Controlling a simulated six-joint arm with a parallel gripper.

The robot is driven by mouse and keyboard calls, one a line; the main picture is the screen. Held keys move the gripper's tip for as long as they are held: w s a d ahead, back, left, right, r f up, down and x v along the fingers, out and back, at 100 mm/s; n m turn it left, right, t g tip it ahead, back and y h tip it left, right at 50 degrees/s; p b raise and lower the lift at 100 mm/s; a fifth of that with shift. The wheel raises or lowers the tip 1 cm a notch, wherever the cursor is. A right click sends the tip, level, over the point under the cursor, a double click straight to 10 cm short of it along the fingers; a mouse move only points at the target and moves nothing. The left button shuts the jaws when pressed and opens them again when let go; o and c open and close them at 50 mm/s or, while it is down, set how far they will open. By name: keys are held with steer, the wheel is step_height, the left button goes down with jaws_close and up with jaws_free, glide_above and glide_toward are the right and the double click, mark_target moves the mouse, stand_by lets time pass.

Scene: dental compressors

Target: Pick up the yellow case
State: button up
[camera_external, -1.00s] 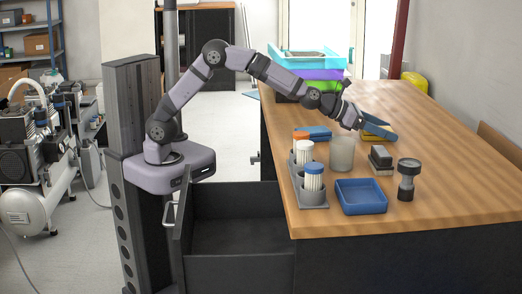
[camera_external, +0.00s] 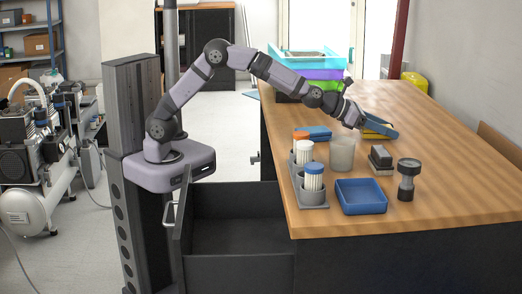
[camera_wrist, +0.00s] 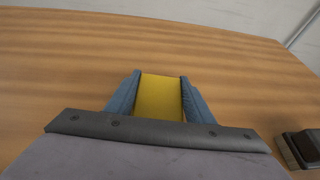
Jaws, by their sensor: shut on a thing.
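The yellow case (camera_wrist: 160,97) sits between the two blue fingers of my gripper (camera_wrist: 158,92) in the wrist view, with a finger against each side. In the external view my gripper (camera_external: 376,124) is over the wooden bench, and only a strip of the yellow case (camera_external: 377,133) shows under the blue fingers. The jaws are shut on the case. Whether the case is clear of the bench or still touching it is hard to tell.
On the bench (camera_external: 455,190) stand a translucent cup (camera_external: 342,153), a dark block (camera_external: 381,158), a black cylindrical part (camera_external: 407,180), a blue tray (camera_external: 361,197) and a grey holder with bottles (camera_external: 308,192). Stacked trays (camera_external: 318,74) stand behind. The bench right of my gripper is clear.

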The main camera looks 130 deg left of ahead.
step_height(320, 180, up, 10)
steer(key=p, duration=0.6)
steer(key=shift+f+p, duration=0.25)
steer(key=shift+p, duration=0.05)
